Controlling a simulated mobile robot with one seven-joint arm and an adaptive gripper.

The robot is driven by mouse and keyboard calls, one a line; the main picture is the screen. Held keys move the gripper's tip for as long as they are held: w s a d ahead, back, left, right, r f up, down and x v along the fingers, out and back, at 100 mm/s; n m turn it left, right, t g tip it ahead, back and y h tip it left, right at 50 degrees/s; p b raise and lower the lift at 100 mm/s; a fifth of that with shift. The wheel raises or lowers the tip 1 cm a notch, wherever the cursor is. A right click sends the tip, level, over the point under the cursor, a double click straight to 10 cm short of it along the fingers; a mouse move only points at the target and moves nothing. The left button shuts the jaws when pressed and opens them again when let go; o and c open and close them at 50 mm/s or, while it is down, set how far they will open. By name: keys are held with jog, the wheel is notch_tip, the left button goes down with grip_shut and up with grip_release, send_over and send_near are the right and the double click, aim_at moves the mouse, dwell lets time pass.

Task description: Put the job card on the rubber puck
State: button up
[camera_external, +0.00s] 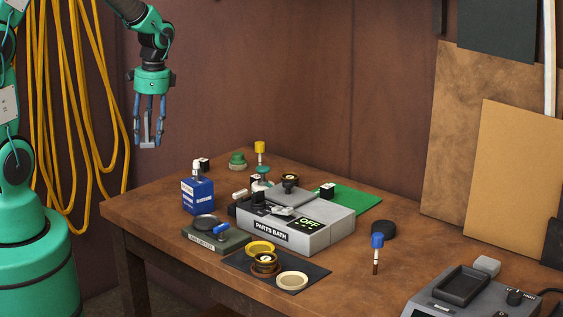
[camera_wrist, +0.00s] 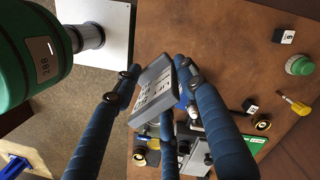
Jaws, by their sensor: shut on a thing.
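My gripper (camera_external: 148,142) is raised in the air off the left end of the table. A round black disc (camera_external: 383,229), which looks like the rubber puck, lies flat on the table, right of the grey parts bath. Its top looks bare. I cannot pick out the puck in the wrist view.
The grey parts bath (camera_external: 318,239) fills the middle of the table (camera_external: 420,250). A blue box (camera_external: 197,196) stands left of it. A blue-topped upright tool (camera_external: 376,252) stands just in front of the black disc. A grey device (camera_external: 440,296) is at the right front.

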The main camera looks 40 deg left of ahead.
jog(key=w+d+r+m+t+p, duration=0.15)
jog(key=w+d+m+p, duration=0.25)
jog(key=w+d+m, duration=0.85)
jog(key=w+d+f+m+p, duration=0.15)
jog(key=d+m+p, duration=0.45)
jog(key=d, duration=1.3)
jog(key=w+d+m+p, duration=0.25)
jog(key=d+m, duration=0.75)
jog(key=d, duration=0.9)
jog(key=shift+n+t+h, duration=0.25)
jog(key=shift+t+h, duration=0.15)
jog(key=shift+t, duration=0.05)
notch_tip(320, 180, down, 10)
jog(key=shift+a+f+b, duration=0.1)
jog(key=shift+f+b, duration=0.1)
jog(key=shift+b, duration=0.1)
jog(key=shift+w+f, duration=0.1)
jog(key=shift+f, duration=0.35)
jog(key=shift+w+d, duration=0.25)
jog(key=shift+w, duration=0.1)
jog(key=p, duration=0.2)
send_over(384, 225)
jog(key=shift+f, duration=0.75)
